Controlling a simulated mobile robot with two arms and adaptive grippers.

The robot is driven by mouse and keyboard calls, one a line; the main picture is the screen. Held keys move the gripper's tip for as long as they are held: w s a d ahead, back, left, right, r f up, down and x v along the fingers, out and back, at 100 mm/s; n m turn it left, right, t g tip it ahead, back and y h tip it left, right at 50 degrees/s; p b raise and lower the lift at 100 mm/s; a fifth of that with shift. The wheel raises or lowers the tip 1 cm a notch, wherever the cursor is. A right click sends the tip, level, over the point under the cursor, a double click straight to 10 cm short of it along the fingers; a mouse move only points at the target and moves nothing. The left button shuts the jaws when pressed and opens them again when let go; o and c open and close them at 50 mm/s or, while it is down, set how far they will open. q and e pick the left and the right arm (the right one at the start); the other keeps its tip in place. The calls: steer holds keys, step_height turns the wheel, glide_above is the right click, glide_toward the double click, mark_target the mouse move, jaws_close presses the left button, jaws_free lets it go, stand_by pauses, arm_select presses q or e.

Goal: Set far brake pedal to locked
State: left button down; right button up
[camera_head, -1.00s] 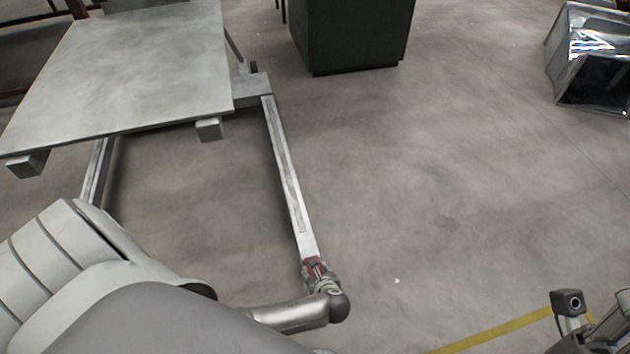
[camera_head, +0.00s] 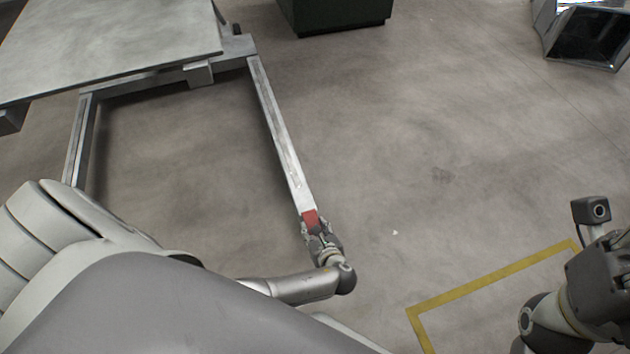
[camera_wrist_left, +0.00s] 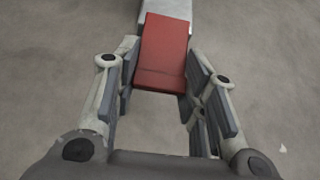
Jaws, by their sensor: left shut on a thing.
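The red brake pedal (camera_head: 310,217) sits at the near end of the right-hand grey leg of the lift table's frame. In the left wrist view the red pedal (camera_wrist_left: 162,52) lies between my finger pads, its face sloping toward the camera. My left gripper (camera_head: 316,229) is low over the floor and shut on the pedal, with a finger along each side. It fills the lower part of the left wrist view (camera_wrist_left: 160,95). Part of my right arm shows at the lower right of the head view; its fingers cannot be made out.
The grey lift table top (camera_head: 110,45) stands at the upper left on its frame (camera_head: 275,130). A dark green cabinet (camera_head: 335,15) stands at the top. A shiny metal duct piece (camera_head: 590,38) lies at the upper right. Yellow floor tape (camera_head: 490,287) runs at the lower right. The middle floor is clear.

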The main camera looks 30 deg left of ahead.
arm_select(q)
steer(key=c, duration=0.9)
jaws_free()
steer(key=v, duration=1.2)
steer(key=shift+s, duration=0.1)
